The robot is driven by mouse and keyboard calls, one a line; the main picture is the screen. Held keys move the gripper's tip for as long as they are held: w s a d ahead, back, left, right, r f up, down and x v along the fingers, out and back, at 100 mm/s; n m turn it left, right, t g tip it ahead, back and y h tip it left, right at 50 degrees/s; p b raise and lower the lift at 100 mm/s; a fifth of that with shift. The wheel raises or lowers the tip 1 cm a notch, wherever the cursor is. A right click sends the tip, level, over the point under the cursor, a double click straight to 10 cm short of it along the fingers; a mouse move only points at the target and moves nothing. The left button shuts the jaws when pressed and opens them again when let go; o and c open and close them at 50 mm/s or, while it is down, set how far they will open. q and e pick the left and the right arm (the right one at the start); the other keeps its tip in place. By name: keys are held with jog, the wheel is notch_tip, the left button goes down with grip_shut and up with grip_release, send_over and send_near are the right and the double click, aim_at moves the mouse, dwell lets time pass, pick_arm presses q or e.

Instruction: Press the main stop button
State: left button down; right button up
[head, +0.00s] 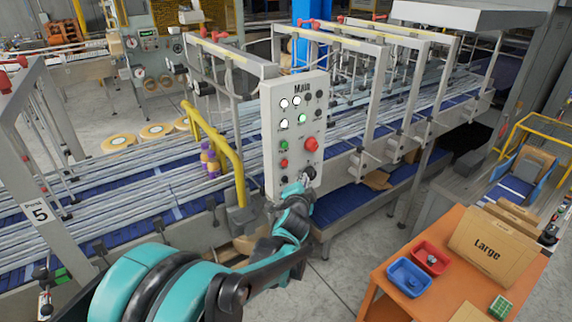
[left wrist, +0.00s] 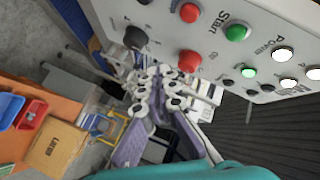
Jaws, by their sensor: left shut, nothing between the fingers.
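A pale grey control panel (head: 297,132) marked "MAIN" stands upright beside the conveyor. A large red button (head: 311,144) is on its right side, and a smaller red button (head: 283,162) is lower left. My left gripper (head: 302,184) is shut and empty at the panel's lower end, below the large red button. Whether it touches the panel cannot be told. My right gripper is not in view.
A yellow rail (head: 222,145) and the conveyor (head: 120,195) lie left of the panel. An orange table (head: 410,238) at the right holds a blue tray (head: 395,264), a red tray (head: 441,266) and a "Large" carton (head: 487,247). Floor shows between panel and table.

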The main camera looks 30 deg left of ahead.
aim_at(285, 163)
pick_arm(q)
jog(key=w+a, duration=0.2)
jog(key=a, duration=0.4)
jog(key=shift+w+a, duration=0.15)
jog(key=shift+w, duration=0.15)
dwell(1.2)
jog(key=shift+w+a+b, duration=0.15)
jog(key=shift+a+b, duration=0.2)
jog(key=shift+a, duration=0.05)
jog(key=shift+w+a, duration=0.2)
jog(key=shift+a, duration=0.25)
dwell(0.6)
jog(key=shift+d, duration=0.1)
jog(key=shift+s+d, duration=0.4)
jog(key=shift+d, duration=0.35)
